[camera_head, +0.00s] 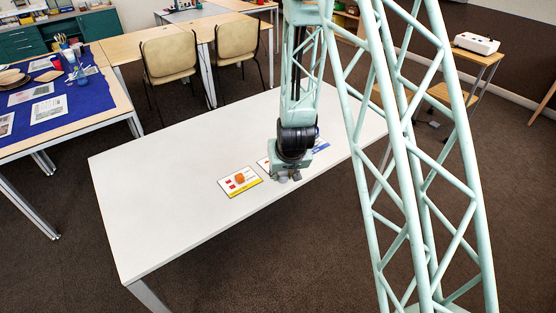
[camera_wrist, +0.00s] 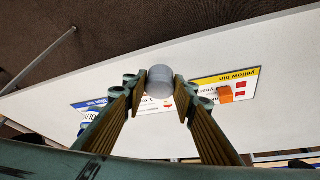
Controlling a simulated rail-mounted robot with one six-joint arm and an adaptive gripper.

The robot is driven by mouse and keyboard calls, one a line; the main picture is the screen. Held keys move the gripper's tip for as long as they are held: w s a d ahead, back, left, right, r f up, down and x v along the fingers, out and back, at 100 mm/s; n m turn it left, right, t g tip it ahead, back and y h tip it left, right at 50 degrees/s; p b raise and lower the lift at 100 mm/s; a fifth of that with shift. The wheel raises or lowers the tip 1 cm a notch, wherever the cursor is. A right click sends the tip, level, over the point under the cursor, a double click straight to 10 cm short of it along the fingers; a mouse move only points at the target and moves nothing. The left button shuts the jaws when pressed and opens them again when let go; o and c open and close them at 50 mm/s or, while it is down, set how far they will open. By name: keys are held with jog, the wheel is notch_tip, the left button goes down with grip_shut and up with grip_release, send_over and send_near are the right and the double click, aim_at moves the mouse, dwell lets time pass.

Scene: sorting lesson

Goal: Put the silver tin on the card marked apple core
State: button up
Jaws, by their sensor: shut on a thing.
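The silver tin (camera_wrist: 160,77) is a round grey thing between my fingertips in the wrist view. My gripper (camera_wrist: 160,88) is shut on it. In the head view my gripper (camera_head: 284,176) is low over the near edge of the white table, and the tin is hard to tell from the fingertips. A middle card (camera_wrist: 154,106) shows behind the tin, mostly hidden by it and the fingers. Its left edge shows in the head view (camera_head: 263,163). The words apple core are not readable on any card. Whether the tin touches the table, I cannot tell.
A yellow-edged card (camera_head: 235,189) bears an orange block (camera_head: 240,179). A blue-edged card (camera_head: 321,145) lies on the other side of my gripper; a blue thing (camera_wrist: 84,127) shows by it. The left of the white table (camera_head: 160,190) is clear.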

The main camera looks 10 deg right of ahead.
jog(key=w, duration=0.5)
jog(key=w+d+f, duration=0.1)
jog(key=w, duration=0.9)
jog(key=shift+w+d+f+b, duration=0.2)
jog(key=shift+w+d+b, duration=0.1)
jog(key=shift+d, duration=0.1)
jog(key=shift+f, duration=0.15)
jog(key=shift+f+b, duration=0.7)
jog(key=shift+f, duration=0.9)
jog(key=shift+f, duration=0.2)
jog(key=o, duration=0.9)
jog(key=shift+r, duration=0.2)
jog(key=shift+s+r, duration=0.1)
jog(key=shift+r, duration=0.05)
jog(key=shift+p+v, duration=1.45)
jog(key=shift+v, duration=4.4)
